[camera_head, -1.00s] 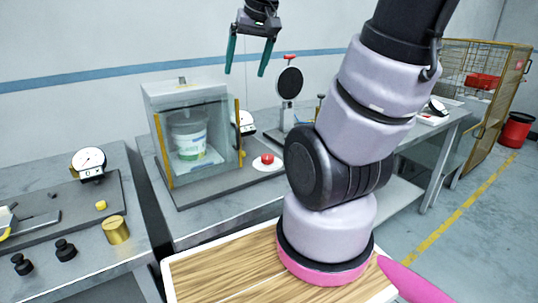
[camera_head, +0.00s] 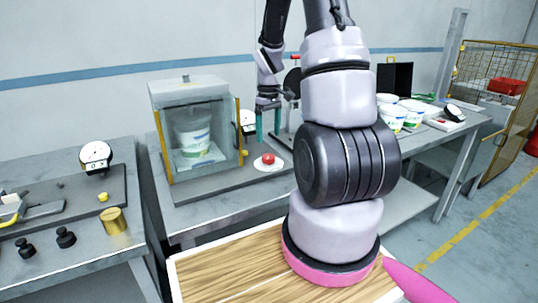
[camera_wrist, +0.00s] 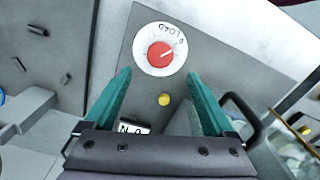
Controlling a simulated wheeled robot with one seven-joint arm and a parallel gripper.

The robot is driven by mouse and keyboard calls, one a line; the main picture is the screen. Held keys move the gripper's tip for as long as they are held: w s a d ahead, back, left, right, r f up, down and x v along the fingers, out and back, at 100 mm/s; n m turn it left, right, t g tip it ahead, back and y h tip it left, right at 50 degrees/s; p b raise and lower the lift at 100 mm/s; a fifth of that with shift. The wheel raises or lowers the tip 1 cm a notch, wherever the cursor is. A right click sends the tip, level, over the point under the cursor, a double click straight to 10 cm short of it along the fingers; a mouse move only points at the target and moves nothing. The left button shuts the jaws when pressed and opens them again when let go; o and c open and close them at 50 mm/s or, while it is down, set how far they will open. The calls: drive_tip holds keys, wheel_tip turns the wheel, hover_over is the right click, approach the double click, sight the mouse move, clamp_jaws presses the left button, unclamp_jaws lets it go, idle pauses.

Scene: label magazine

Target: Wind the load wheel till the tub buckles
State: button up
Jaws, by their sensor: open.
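The white tub (camera_head: 193,136) with a green and blue label stands inside a clear-walled test box and looks upright and unbuckled. My gripper (camera_head: 268,138) is open and empty, its teal fingers pointing down beside the box's right side, above the bench. A red knob (camera_head: 268,159) on a white dial sits on the base plate near the box. In the wrist view the red knob (camera_wrist: 160,54) shows between and beyond the fingertips, untouched. A black upright disc (camera_head: 291,82) with a red top piece is partly hidden by my arm. I cannot tell which is the load wheel.
Another gauge (camera_head: 96,156), black weights (camera_head: 66,237) and a brass cylinder (camera_head: 113,221) are on the left bench. More white tubs (camera_head: 412,112) stand on the right. A yellow button (camera_wrist: 164,99) is near the dial.

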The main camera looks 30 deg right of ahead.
sight(269, 156)
wheel_tip(269, 156, down, 9)
drive_tip(key=shift+r, duration=0.1)
idle(0.3)
drive_tip(key=c, duration=1.4)
